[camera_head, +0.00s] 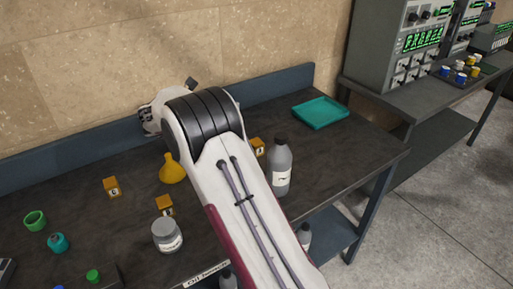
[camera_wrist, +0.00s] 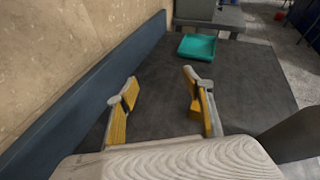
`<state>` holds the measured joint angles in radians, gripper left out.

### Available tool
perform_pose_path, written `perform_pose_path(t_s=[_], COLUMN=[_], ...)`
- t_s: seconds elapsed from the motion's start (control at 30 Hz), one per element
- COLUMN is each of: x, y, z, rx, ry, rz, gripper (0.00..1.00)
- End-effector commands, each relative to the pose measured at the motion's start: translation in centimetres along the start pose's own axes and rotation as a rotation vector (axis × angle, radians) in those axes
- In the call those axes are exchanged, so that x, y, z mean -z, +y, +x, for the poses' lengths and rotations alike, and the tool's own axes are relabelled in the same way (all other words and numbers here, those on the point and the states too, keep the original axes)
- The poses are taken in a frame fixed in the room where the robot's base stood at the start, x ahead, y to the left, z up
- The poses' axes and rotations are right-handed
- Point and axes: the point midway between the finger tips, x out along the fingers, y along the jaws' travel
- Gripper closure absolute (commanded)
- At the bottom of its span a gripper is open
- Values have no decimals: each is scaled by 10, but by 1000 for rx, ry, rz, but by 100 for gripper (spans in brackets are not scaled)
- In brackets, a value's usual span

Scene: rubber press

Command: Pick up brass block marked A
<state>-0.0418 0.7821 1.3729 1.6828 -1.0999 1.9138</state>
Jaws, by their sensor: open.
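Three small brass blocks show on the dark table in the head view. One block (camera_head: 112,187) stands at the left, one (camera_head: 165,206) stands behind the grey jar, and one (camera_head: 258,148) is partly hidden by my arm and the grey bottle. Their marks are too small to read, so I cannot tell which is A. My gripper (camera_wrist: 160,84) shows in the wrist view, its yellow-padded fingers apart with nothing between them. In the head view my arm mostly hides it, over the rear of the table. No brass block shows in the wrist view.
A teal tray (camera_head: 320,112) lies at the table's right; it also shows in the wrist view (camera_wrist: 197,46). A yellow funnel (camera_head: 172,170), a grey jar (camera_head: 167,236) and a grey bottle (camera_head: 280,168) stand near the blocks. A raised blue edge (camera_head: 70,152) runs along the wall.

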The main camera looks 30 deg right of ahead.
Motion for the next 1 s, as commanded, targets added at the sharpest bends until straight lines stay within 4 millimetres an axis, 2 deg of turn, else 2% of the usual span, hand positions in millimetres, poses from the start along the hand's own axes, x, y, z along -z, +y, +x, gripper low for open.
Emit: perform_pose_path(t_s=[0.03, 0.2, 0.4, 0.6, 1.0], x=[15, 61, 101, 115, 115], y=[-3, -22, -39, -46, -47], z=[6, 17, 20, 20, 22], rx=[42, 199, 341, 392, 393], ry=[16, 57, 78, 83, 83], rz=[34, 166, 268, 304, 304], gripper=[49, 49, 49, 49, 49])
